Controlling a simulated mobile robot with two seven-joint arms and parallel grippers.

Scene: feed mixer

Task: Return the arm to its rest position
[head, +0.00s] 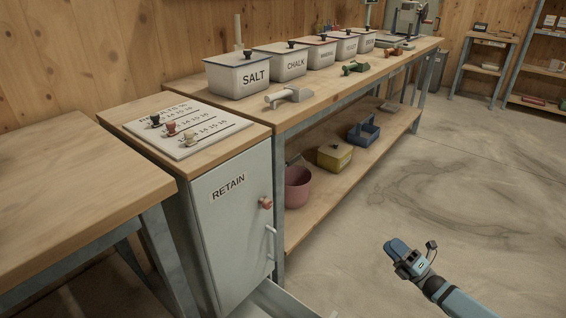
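My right gripper (393,246) comes in from the lower right on my blue arm, over the bare concrete floor. Its blue fingers look closed together with nothing visible between them. It is apart from the bench and the cabinet. My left gripper and arm are out of view.
A grey RETAIN cabinet (227,215) stands left of centre, with an open drawer (285,301) low at its front. A long bench (330,88) carries lidded bins, including a SALT bin (237,79), and scoops. A pink bucket (297,188) sits on its lower shelf. Floor at right is clear.

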